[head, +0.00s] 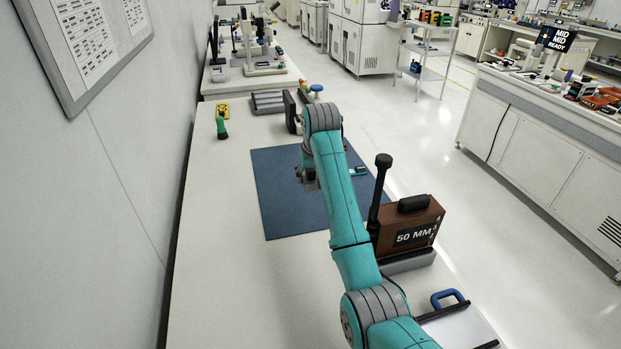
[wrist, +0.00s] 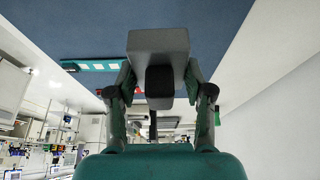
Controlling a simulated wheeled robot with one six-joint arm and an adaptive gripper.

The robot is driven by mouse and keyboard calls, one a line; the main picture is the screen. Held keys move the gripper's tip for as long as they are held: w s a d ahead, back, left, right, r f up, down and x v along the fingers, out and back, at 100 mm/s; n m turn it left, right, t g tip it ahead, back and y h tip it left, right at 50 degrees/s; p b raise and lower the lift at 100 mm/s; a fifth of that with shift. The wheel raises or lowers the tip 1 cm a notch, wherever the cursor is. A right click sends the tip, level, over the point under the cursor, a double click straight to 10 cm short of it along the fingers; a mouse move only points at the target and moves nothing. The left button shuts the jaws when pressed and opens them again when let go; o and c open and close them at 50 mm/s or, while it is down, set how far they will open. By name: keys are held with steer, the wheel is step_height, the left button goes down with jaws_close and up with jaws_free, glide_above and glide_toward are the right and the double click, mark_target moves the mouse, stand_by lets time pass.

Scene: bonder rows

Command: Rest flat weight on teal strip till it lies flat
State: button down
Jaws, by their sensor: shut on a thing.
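The flat weight (wrist: 158,42) is a grey block with a black knob. In the wrist view my gripper (wrist: 159,84) is shut on it, with a finger on each side of the knob. The teal strip (wrist: 96,65) with pale squares lies on the dark blue mat, left of the weight in the wrist view. In the head view a small part of the teal strip (head: 358,170) shows just right of my arm. My gripper (head: 308,180) is mostly hidden behind my arm there. I cannot tell the height of the weight or whether the strip is curled.
The blue mat (head: 275,205) lies on the pale bench (head: 215,270). A brown "50 MM" box (head: 410,228) stands at its near right. A green bottle (head: 221,126), a yellow item (head: 223,110) and grey trays (head: 267,101) stand beyond it. The left front bench is clear.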

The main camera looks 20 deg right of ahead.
steer(key=shift+r, duration=2.6)
